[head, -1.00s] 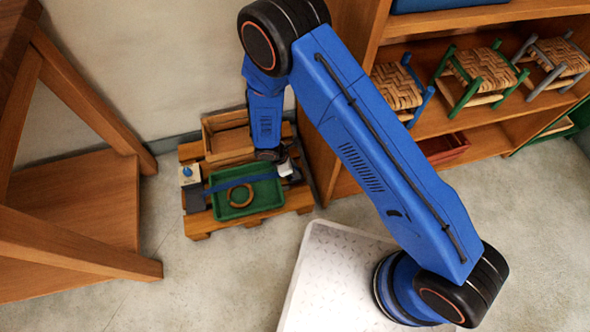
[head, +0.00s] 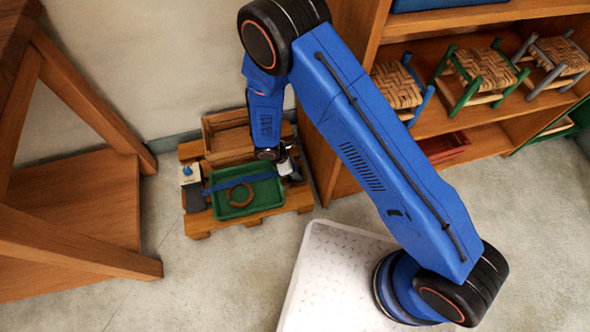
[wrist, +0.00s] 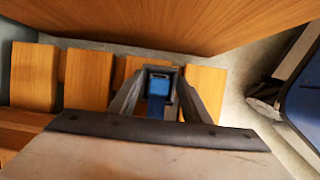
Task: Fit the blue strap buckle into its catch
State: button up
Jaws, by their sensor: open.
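The blue strap (head: 234,181) stretches across the green tray towards my gripper (head: 289,164) in the head view. In the wrist view, a blue buckle end (wrist: 159,85) shows inside a dark square frame (wrist: 160,70), which looks like the catch. The strap runs from it towards the camera. My gripper (wrist: 160,96) is open, with one finger on each side of the frame and the strap. How deep the buckle sits is hard to tell. In the head view my gripper hides the catch.
The green tray (head: 222,213) holds a brown ring (head: 240,203) and stands on a wooden pallet (head: 196,224). A wooden crate (head: 228,148) is behind it. A pale box with a blue knob (head: 187,172) stands at left. A shelf unit (head: 318,150) rises close on the right.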

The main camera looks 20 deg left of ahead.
jog(key=v, duration=1.2)
jog(key=shift+s, duration=0.2)
